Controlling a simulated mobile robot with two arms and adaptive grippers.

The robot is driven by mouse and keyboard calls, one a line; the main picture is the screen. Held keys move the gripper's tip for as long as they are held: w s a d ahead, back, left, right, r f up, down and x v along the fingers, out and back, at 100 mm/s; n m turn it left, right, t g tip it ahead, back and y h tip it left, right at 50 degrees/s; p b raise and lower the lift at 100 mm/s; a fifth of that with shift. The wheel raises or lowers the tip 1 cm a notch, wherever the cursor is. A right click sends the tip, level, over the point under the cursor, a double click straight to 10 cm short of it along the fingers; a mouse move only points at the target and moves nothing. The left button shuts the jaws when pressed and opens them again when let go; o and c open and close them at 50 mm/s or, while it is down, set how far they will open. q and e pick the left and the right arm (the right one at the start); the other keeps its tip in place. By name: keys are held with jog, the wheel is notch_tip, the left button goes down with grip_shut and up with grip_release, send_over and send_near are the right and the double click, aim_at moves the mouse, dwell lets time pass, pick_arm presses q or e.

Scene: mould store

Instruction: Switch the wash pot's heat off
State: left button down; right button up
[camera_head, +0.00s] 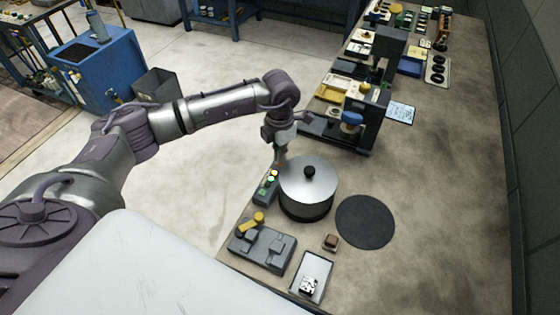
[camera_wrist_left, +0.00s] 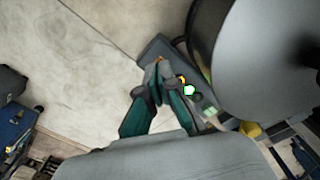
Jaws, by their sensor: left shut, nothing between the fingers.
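The wash pot (camera_head: 318,211) is a steel pot with a domed lid and black knob, standing upright near the bench's left edge. It also shows in the left wrist view (camera_wrist_left: 262,55). A small dark control box (camera_head: 262,194) sits against its left side, with an orange light and a lit green light; it also shows in the left wrist view (camera_wrist_left: 152,50). My left gripper (camera_head: 279,162) is shut and empty, pointing down at the far end of the box. In the left wrist view its fingertips (camera_wrist_left: 162,68) meet over the box beside the lights; I cannot tell if they touch it. The tips hide part of the box.
A dark round mat (camera_head: 365,222) lies right of the pot. A grey fixture with a yellow handle (camera_head: 262,250), a small brown block (camera_head: 331,242) and a tray (camera_head: 322,268) are nearer me. A dark press (camera_head: 362,125) stands beyond. The bench's right side is clear.

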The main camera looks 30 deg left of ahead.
pick_arm(q)
jog(key=shift+f+b, duration=0.6)
jog(key=shift+f, duration=0.15)
jog(key=shift+r, duration=0.1)
notch_tip(320, 180, up, 10)
jog(key=p, duration=0.5)
jog(key=shift+p, duration=0.4)
dwell(0.7)
